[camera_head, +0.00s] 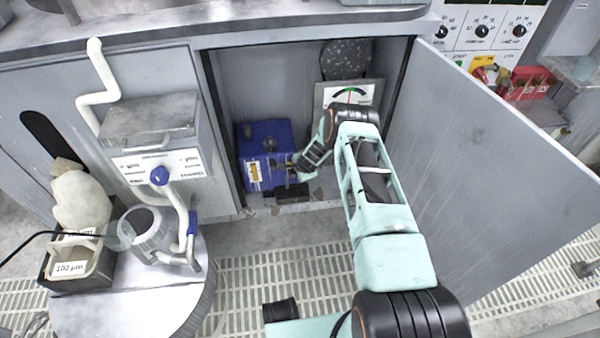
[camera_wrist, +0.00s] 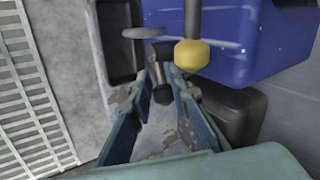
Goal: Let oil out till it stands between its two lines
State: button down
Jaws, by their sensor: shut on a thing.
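A blue pump-like box (camera_head: 262,138) stands on the floor of the open cabinet; its blue side also shows in the wrist view (camera_wrist: 245,30). A small yellow-and-white patch (camera_head: 254,172) is on its front. I cannot tell whether it is a label or an oil window, and no oil level or lines can be read. My gripper (camera_head: 291,173) is low at the box's front right. In the wrist view its fingers (camera_wrist: 162,83) are closed on a small dark knob (camera_wrist: 156,72) by the box. The fingers partly hide the knob.
A black tray (camera_wrist: 119,30) lies before the box. A yellow knob (camera_wrist: 191,54) hangs close to my fingers. The cabinet door (camera_head: 490,170) is open at right; a drum with a jug (camera_head: 150,232) stands at left.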

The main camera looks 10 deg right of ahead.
jog(key=shift+d+r, duration=0.1)
jog(key=shift+d, duration=0.3)
jog(key=c, duration=2)
grip_release()
jog(key=shift+c, duration=0.2)
jog(key=shift+a+r, duration=0.1)
jog(key=shift+a, duration=0.05)
jog(key=v, duration=1.2)
